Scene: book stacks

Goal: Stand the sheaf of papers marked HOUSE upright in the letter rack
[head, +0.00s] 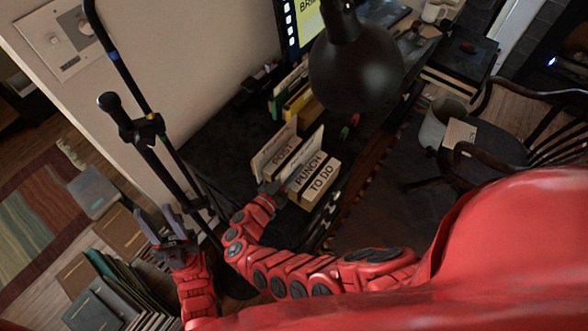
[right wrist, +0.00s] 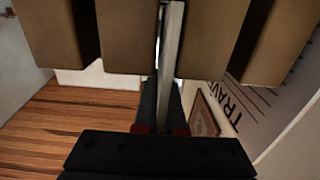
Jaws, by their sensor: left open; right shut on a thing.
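My right gripper (head: 270,188) is at the near left side of the letter rack (head: 318,186), whose fronts read POST, PUNCH and TO DO. Pale sheets (head: 307,147) stand up among them. In the right wrist view, the gripper (right wrist: 170,112) is shut on a thin pale upright edge (right wrist: 172,50), apparently the sheaf. It stands between tan upright pieces (right wrist: 124,40). No HOUSE mark is readable, and I cannot tell how deep the sheaf sits. My left gripper (head: 162,228) is open and empty, left of the dark desk.
A black lamp (head: 355,75) hangs over the desk (head: 215,150). Yellow and green folders (head: 292,95) stand behind the rack. A black stand (head: 145,135) rises beside my left gripper. Books (head: 105,290) stand at lower left. A chair (head: 510,150) is at right.

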